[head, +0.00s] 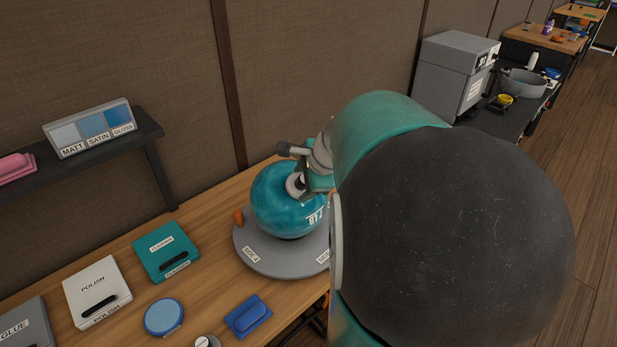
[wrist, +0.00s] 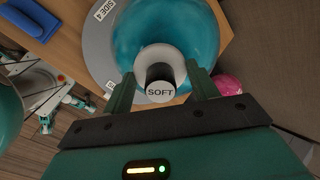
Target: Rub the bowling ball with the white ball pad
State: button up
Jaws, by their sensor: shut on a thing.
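The teal bowling ball (head: 275,215) sits on a round grey stand on the wooden bench. In the wrist view the ball (wrist: 190,25) fills the top middle. The white ball pad (wrist: 165,52), with a dark grip and a "SOFT" label, is between my gripper's fingers (wrist: 160,88). My gripper is shut on the pad and holds it over the ball. In the head view my gripper (head: 303,180) and the pad are at the ball's upper right side, and the pad appears to be against the ball. My arm hides part of the ball and stand.
The grey stand (head: 258,256) has side labels. Left on the bench are a teal box (head: 165,245), a white polish box (head: 100,285), a grey glue box (head: 20,325), a blue round pad (head: 163,315) and a blue block (head: 248,315). A shelf (head: 140,130) holds a gloss sample board (head: 92,130).

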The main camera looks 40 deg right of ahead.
jog(key=v, duration=0.6)
dwell(0.6)
jog(key=shift+s+r, duration=0.1)
jog(key=v, duration=0.2)
jog(key=shift+s+r, duration=0.25)
jog(key=shift+r, duration=0.05)
jog(key=shift+w+f, duration=0.1)
dwell(0.4)
